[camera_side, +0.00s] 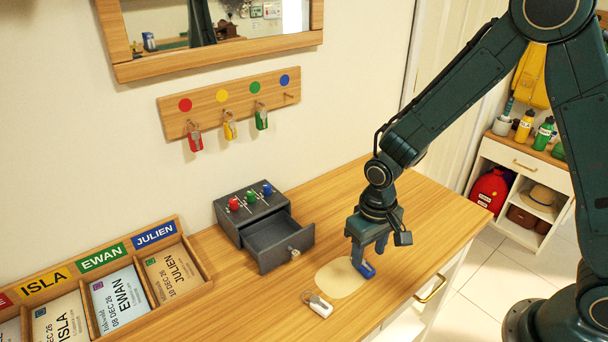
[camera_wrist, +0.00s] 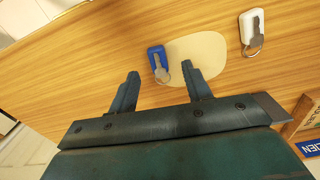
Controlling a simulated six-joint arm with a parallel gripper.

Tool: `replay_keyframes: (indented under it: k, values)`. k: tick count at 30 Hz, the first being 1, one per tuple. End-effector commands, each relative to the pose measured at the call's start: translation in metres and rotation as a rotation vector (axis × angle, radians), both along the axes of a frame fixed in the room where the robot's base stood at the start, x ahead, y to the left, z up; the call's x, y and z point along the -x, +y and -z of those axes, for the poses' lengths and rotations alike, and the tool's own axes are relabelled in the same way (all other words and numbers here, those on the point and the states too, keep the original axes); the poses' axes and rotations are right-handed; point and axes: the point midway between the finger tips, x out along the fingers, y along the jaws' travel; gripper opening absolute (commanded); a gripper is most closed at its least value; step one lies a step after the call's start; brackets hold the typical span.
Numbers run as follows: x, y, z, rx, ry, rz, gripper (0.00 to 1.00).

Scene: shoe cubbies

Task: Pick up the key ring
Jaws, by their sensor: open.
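A blue key ring (camera_side: 366,269) lies on the wooden tabletop at the edge of a pale oval patch. In the wrist view the blue key ring (camera_wrist: 156,58) shows a metal key and a small ring. My gripper (camera_side: 368,257) is open and points down right at it. In the wrist view my gripper (camera_wrist: 160,70) has one finger on each side of the blue key ring, with gaps to both. A white key ring (camera_side: 320,306) lies on the table nearby, outside the fingers; it also shows in the wrist view (camera_wrist: 252,30).
A grey box (camera_side: 264,225) with its drawer open stands behind my gripper. A wall rack (camera_side: 230,100) holds red, yellow and green key rings; the peg by the blue dot is bare. A wooden card tray (camera_side: 188,252) is at left. The front table edge is close.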

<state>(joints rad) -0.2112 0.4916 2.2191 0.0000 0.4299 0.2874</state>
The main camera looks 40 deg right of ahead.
Motion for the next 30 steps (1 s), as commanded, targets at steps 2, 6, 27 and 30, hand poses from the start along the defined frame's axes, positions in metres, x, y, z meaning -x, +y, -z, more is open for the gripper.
replay_keyframes:
  k: [2, 6, 27, 30]
  values:
    - [0.0, -0.001, 0.008, 0.001, 0.004, 0.0, 0.49]
    - [-0.002, -0.004, 0.021, 0.001, 0.004, 0.0, 0.49]
    - [-0.003, -0.004, 0.043, 0.0, 0.001, -0.001, 0.49]
    - [-0.003, -0.004, 0.043, 0.001, 0.001, -0.001, 0.49]
